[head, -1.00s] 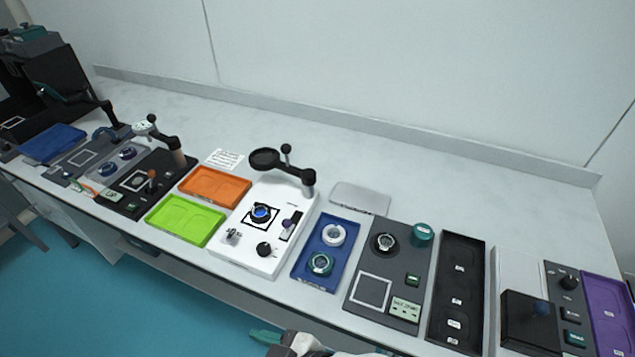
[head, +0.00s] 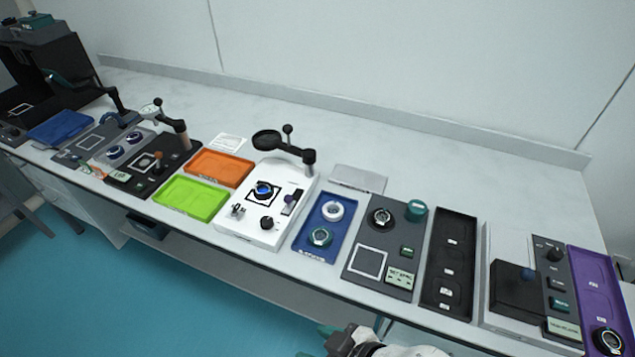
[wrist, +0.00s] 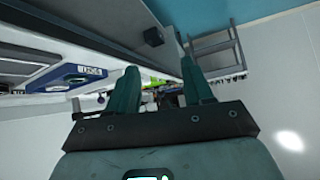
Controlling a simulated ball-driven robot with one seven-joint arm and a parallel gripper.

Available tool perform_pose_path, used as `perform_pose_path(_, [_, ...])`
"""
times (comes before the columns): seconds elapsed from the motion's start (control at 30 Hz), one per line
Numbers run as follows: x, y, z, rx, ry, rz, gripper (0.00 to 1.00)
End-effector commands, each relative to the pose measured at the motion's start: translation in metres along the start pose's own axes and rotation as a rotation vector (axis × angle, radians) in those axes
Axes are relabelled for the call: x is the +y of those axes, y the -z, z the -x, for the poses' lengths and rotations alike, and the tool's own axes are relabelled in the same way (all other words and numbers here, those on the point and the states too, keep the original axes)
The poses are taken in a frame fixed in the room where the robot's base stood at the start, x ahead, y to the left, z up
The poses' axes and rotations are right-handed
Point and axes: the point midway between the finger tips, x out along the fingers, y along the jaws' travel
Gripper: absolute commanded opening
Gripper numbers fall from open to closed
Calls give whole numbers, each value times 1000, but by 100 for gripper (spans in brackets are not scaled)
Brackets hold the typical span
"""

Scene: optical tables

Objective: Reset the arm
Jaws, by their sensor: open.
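My gripper (wrist: 160,92) shows in the wrist view with its two teal fingers spread apart and nothing between them. The bench edge and its trays lie beyond the fingers, on the left of that view. In the head view, part of my arm (head: 375,345) shows at the bottom edge, in front of the bench and below its top. The fingertips cannot be made out there. No object is held.
The long bench (head: 400,145) carries a green tray (head: 190,198), an orange tray (head: 221,167), a white station with a black swing arm (head: 264,215), a blue tray (head: 322,232), a black tray (head: 450,265) and a purple tray (head: 600,285). The teal floor (head: 150,300) in front is clear. A stool (wrist: 215,55) shows in the wrist view.

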Motion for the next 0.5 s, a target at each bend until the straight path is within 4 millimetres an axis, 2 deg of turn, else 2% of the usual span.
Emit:
perform_pose_path(0.17, [38,-57,29,-149,-113,-165,51])
perform_pose_path(0.27, [59,-104,58,-269,-205,-313,51])
perform_pose_path(0.3, [66,-126,73,-322,-247,-385,51])
perform_pose_path(0.4, [73,-175,110,-446,-346,-558,51])
perform_pose_path(0.5, [72,-210,141,-539,-423,-701,51])
